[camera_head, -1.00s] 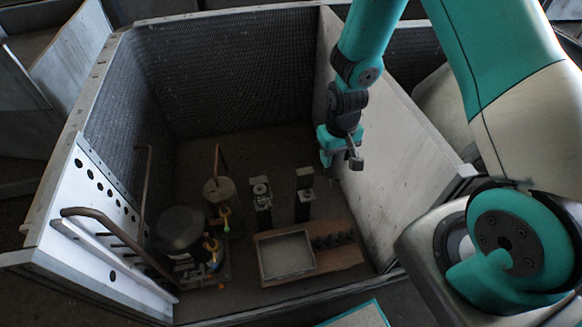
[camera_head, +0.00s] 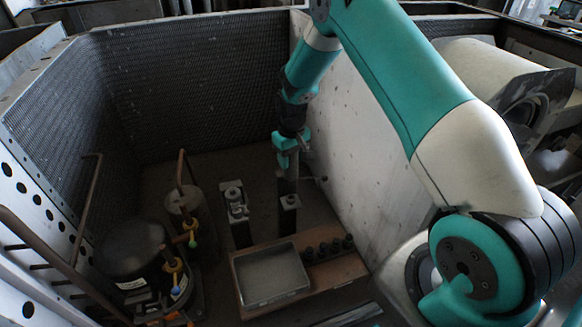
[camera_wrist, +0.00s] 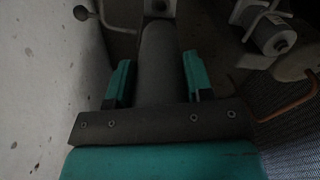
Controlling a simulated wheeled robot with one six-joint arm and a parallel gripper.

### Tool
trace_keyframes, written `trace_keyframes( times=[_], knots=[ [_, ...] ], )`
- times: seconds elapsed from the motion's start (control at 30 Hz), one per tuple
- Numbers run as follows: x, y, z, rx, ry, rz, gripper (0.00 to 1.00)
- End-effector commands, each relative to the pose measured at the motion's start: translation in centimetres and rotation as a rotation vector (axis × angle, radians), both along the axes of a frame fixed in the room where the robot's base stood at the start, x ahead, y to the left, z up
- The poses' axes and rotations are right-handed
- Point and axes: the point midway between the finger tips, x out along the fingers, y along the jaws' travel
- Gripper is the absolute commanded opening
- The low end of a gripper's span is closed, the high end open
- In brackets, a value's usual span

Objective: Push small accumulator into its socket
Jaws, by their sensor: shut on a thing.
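My gripper (camera_head: 287,158) hangs beside the pale partition wall, pointing down. It is shut on the small accumulator, a dark grey cylinder (camera_wrist: 160,65) between its teal fingers in the wrist view. In the head view the accumulator (camera_head: 287,184) shows just below the fingers. Its lower end is at the top of a narrow dark upright holder with a light top (camera_head: 290,201), which I take for the socket. The holder's light plate also shows at the top of the wrist view (camera_wrist: 160,6). I cannot tell whether the accumulator's end is inside it.
A similar holder with a pale cylindrical part (camera_head: 235,197) stands to the left. A grey tray (camera_head: 270,275) and several dark knobs (camera_head: 329,249) are in front. A black compressor (camera_head: 132,255) and copper pipes are at left. A ball-ended lever (camera_wrist: 82,13) is near the partition wall (camera_head: 350,150).

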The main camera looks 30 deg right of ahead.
Motion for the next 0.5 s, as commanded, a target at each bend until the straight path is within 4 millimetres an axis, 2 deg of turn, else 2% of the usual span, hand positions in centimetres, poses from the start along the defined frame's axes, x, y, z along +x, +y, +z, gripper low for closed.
trace_keyframes(
  times=[0.27,0.5],
  knots=[
    [0.1,0.0,-1.4,0.000,-0.001,0.001,0.11],
    [0.1,0.1,-3.7,0.000,-0.002,0.001,0.11]
  ],
)
